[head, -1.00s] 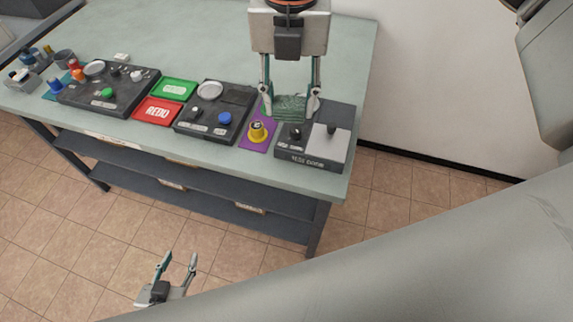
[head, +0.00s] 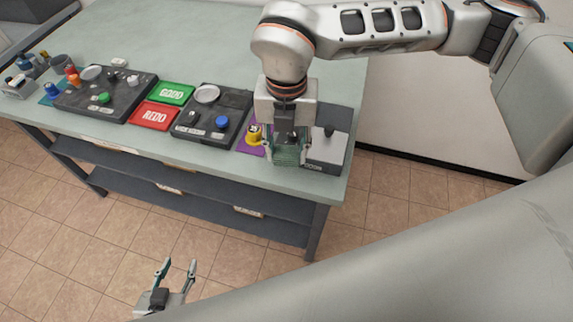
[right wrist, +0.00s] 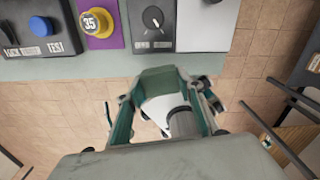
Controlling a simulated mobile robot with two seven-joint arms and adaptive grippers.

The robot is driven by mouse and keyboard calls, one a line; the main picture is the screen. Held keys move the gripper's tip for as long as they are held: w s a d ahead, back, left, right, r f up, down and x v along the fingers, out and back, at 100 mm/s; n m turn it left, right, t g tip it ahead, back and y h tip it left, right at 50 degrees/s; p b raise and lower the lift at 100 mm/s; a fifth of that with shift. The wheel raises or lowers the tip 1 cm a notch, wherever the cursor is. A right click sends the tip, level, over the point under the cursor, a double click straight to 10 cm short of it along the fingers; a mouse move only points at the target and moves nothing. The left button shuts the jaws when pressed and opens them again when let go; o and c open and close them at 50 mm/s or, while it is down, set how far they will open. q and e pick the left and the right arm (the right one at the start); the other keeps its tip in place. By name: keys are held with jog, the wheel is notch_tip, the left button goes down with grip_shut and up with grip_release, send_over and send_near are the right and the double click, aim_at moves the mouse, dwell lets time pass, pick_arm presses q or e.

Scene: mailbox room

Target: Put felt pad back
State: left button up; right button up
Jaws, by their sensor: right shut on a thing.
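My right gripper (head: 287,160) is shut on a green pad (head: 285,154), which I take to be the felt pad. It is low at the table's front edge, in front of the purple mat (head: 244,149) and the dark box with the pale plate (head: 324,150). The gripper hides part of both. In the right wrist view the gripper fingers (right wrist: 162,118) reach beyond the table edge, and a green edge (right wrist: 158,77) spans between them. Whether the pad touches anything is unclear. My left gripper (head: 176,272) is open and empty, low above the floor.
The table (head: 215,50) holds a yellow knob (head: 254,137) on the purple mat. Left of it are a dark switch box (head: 211,130), the green GOOD tray (head: 174,93), the red REDO tray (head: 152,116) and a larger dark tray (head: 128,101). The back of the table is clear.

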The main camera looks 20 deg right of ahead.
aim_at(287, 176)
notch_tip(287, 176, down, 6)
jog(key=shift+f, duration=0.25)
dwell(0.4)
jog(key=shift+f, duration=0.2)
jog(key=o, duration=1)
jog(key=r, duration=0.6)
jog(key=shift+w+d+r, duration=0.1)
jog(key=shift+w+r, duration=0.15)
jog(key=shift+r, duration=0.7)
